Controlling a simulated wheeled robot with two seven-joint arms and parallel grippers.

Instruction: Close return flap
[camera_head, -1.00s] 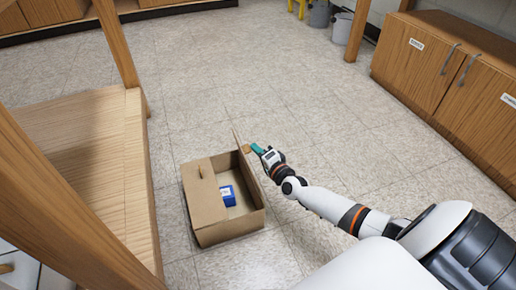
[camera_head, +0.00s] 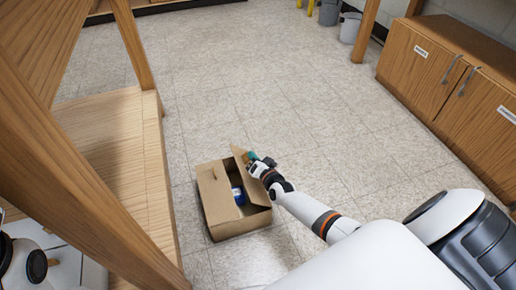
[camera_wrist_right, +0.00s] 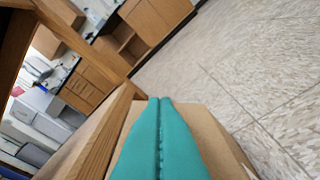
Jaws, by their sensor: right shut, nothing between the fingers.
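An open cardboard box (camera_head: 233,225) stands on the floor in the head view, with a blue item (camera_head: 238,195) inside. Its right-hand flap (camera_head: 255,178) leans inward over the opening, partly covering it. The flap on the left side (camera_head: 213,185) lies inward over that side. My right gripper (camera_head: 253,157), with teal fingers, is at the far upper end of the right-hand flap. In the wrist view the teal fingers (camera_wrist_right: 160,102) are shut and empty, against or just above a cardboard surface (camera_wrist_right: 212,130); contact is unclear. My left gripper is not seen.
A wooden bench (camera_head: 120,150) with thick posts stands close to the box's left. Wooden cabinets (camera_head: 445,85) are at the right, and grey bins (camera_head: 350,27) at the back. The floor (camera_head: 225,90) behind the box is clear.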

